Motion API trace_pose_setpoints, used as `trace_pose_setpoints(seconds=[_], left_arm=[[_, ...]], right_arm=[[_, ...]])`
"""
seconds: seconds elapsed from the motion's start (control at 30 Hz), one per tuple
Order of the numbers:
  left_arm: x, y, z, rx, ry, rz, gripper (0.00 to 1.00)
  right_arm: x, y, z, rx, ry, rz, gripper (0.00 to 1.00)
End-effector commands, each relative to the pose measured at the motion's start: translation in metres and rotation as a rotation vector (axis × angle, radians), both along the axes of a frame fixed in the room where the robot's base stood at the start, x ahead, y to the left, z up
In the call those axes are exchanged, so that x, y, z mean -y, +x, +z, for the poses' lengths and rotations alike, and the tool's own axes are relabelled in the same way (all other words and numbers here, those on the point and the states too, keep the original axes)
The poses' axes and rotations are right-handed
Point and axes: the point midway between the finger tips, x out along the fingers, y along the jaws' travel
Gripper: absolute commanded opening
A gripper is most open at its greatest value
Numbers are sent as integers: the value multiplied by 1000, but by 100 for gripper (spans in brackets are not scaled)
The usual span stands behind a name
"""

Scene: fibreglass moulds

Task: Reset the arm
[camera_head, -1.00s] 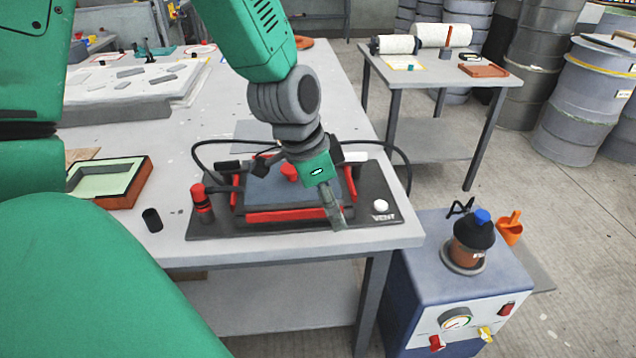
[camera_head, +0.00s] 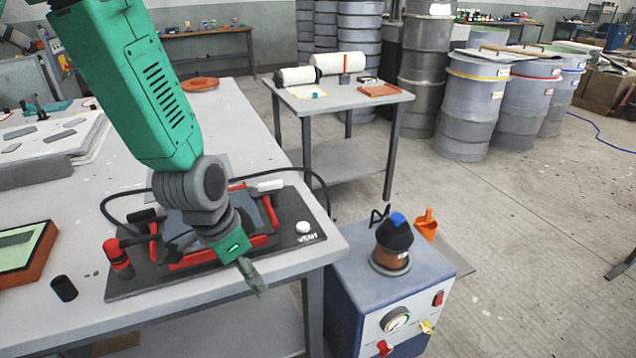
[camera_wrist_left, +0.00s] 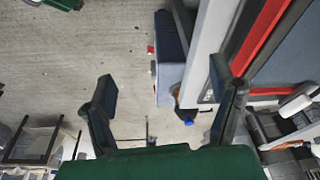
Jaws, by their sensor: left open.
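My left arm (camera_head: 135,90) reaches down from the upper left over the worktable (camera_head: 235,130). My left gripper (camera_head: 254,278) hangs in front of a dark plate marked VENT (camera_head: 290,255), at the table's front right edge. In the left wrist view the two fingers (camera_wrist_left: 162,78) are spread wide with nothing between them. The plate carries a red-framed unit (camera_head: 262,240), partly hidden by my wrist. My right gripper is out of view.
A red-brown framed tray (camera_head: 35,265) lies at left. A side table (camera_head: 350,97) and drums (camera_head: 470,105) stand behind. Floor at right is mostly clear.

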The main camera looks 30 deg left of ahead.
Motion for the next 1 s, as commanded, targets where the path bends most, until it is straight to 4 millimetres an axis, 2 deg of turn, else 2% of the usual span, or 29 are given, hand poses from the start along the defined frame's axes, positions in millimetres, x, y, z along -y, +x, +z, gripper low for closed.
trace_pose_setpoints(seconds=[0.17, 0.27, 0.37, 0.5, 0.6, 0.7, 0.83, 1.0], left_arm=[[-2, -1, -5, -5, 1, 7, 78], [-1, -9, -24, -26, 16, 39, 78], [0, -27, -63, -63, 42, 103, 78], [6, -67, -127, -112, 74, 213, 78], [13, -100, -164, -138, 78, 283, 78], [19, -131, -191, -159, 71, 341, 78], [26, -157, -211, -176, 57, 391, 78], [28, -167, -218, -183, 48, 415, 78]], right_arm=[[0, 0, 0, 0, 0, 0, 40], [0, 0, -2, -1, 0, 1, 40], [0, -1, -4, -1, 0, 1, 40], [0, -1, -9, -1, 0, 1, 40], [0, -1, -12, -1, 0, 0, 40], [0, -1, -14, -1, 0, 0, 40], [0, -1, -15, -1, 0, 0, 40], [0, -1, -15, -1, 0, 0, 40]])
